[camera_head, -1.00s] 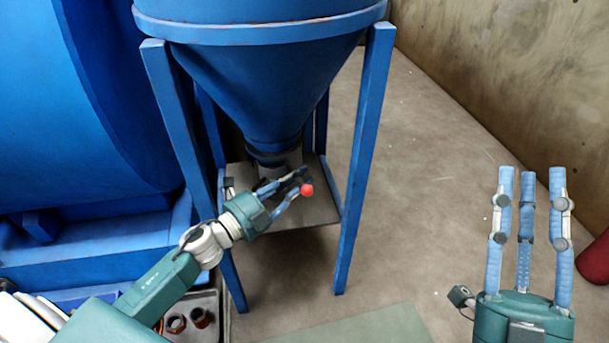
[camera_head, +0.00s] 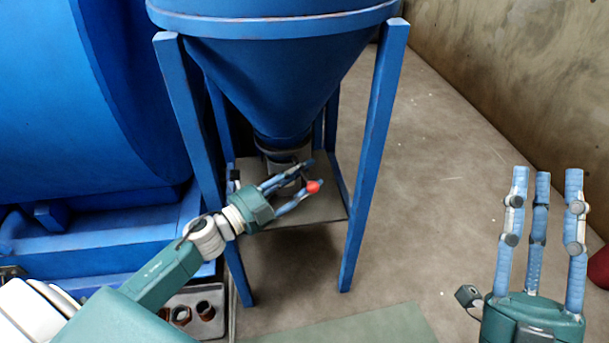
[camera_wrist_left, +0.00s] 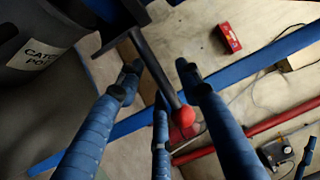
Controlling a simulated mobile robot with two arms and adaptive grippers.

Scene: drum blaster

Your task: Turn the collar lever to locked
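The collar lever is a dark rod with a red ball knob (camera_head: 313,187) at its end, below the outlet of the blue hopper (camera_head: 270,85). My left gripper (camera_head: 308,172) is at the lever, with its fingers spread around it. In the left wrist view the dark lever rod (camera_wrist_left: 155,68) runs between the open fingers, and its red knob (camera_wrist_left: 183,116) is close to one finger. I cannot tell whether any finger touches the lever. My right gripper (camera_head: 546,176) is open and empty, away at the right.
Blue frame legs (camera_head: 372,160) stand on both sides of the left gripper. A grey plate (camera_head: 320,208) lies under the outlet. A blue drum machine (camera_head: 90,110) fills the left. A tray (camera_head: 208,318) with rusty fittings is at lower left.

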